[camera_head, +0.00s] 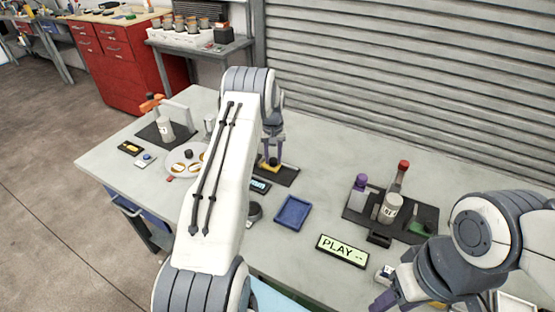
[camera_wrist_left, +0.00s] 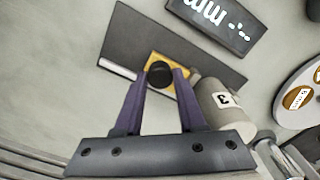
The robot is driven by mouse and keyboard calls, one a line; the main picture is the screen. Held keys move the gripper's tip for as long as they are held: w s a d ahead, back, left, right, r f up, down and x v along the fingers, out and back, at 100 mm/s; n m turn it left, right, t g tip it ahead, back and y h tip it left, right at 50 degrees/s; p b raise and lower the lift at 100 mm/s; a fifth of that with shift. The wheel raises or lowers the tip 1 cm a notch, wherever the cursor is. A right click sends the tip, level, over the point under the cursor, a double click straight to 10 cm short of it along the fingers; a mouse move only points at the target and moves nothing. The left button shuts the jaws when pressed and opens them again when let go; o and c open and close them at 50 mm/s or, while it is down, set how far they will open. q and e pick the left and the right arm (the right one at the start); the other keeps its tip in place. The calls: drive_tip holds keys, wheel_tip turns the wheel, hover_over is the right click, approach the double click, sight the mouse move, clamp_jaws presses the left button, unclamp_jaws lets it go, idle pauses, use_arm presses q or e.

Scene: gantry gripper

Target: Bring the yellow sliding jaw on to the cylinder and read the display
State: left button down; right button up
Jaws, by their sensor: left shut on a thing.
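My left gripper (camera_head: 270,158) points down over a dark base plate (camera_head: 288,178). In the left wrist view my purple fingers (camera_wrist_left: 160,78) are shut on the black knob (camera_wrist_left: 160,75) of the yellow sliding jaw (camera_wrist_left: 158,61). The display (camera_wrist_left: 222,18) shows "mm" and dashes, upside down in the wrist view. My right gripper (camera_head: 385,292) is partly in view at the lower right.
A blue tray (camera_head: 293,213) and a "PLAY --" sign (camera_head: 342,250) lie in front. A dark tray (camera_head: 356,214) with bottles stands right. A plate (camera_head: 183,165) and a small stand (camera_head: 155,133) are left. Bare table lies behind my left gripper.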

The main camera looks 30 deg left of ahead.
use_arm(q)
drive_tip(key=shift+a, duration=0.95)
drive_tip(key=c, duration=0.5)
unclamp_jaws()
wheel_tip(320, 180, up, 11)
drive_tip(key=b, duration=0.2)
drive_tip(key=shift+f, duration=0.2)
drive_tip(key=shift+d, duration=0.1)
